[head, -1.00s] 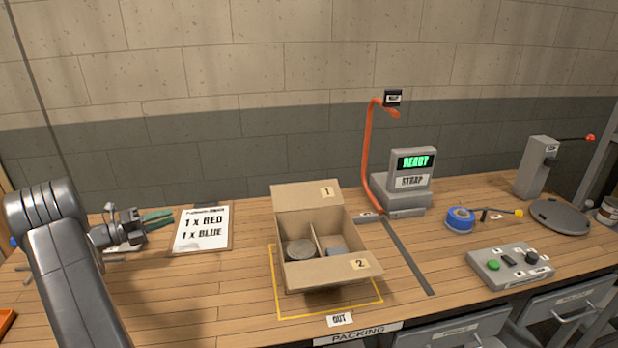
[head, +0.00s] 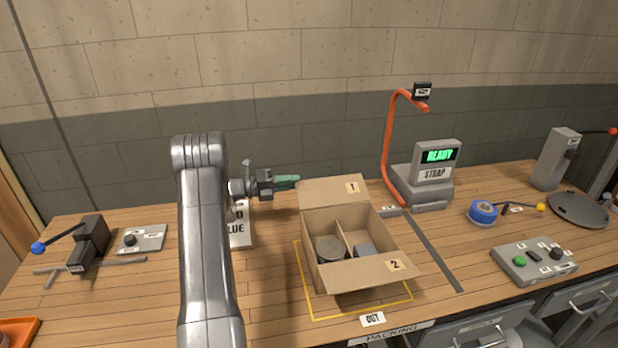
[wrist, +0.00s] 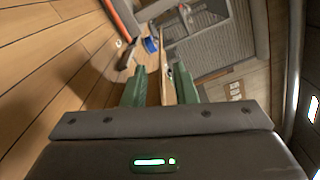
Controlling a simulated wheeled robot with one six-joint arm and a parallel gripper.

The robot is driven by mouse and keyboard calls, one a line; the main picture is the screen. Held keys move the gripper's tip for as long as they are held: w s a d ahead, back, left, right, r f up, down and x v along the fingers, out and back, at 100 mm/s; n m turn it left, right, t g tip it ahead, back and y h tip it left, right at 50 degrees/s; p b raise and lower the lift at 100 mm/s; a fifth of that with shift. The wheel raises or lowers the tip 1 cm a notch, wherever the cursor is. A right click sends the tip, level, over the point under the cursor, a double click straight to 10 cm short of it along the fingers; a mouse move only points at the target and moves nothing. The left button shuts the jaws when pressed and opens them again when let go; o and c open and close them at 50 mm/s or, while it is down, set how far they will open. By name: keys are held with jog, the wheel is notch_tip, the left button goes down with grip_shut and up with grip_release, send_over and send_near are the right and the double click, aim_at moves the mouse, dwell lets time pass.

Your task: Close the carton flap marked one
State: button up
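The open carton (head: 345,285) stands inside a yellow outline on the bench. Its back flap, marked 1 (head: 330,191), stands up and leans back. Its front flap, marked 2 (head: 372,271), is folded outward. Inside, a divider separates a round grey can (head: 330,249) on the left from a smaller grey-blue item (head: 364,249) on the right. My gripper (head: 296,181) is just left of flap 1, at about its top edge height, with green fingers pointing right. In the wrist view the green fingers (wrist: 160,88) are apart. A thin tan edge shows between them, perhaps flap 1; contact cannot be told.
A strap machine (head: 430,178) reading READY, with an orange arch (head: 388,140), stands behind the carton to the right. A control box (head: 535,262) and blue tape roll (head: 482,213) lie further right. An order sheet (head: 240,232) is partly behind my arm.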

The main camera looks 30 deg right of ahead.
jog(key=p+x, duration=0.1)
jog(key=x, duration=0.4)
jog(key=shift+s+d, duration=0.1)
jog(key=shift+d, duration=0.2)
grip_shut()
dwell(1.1)
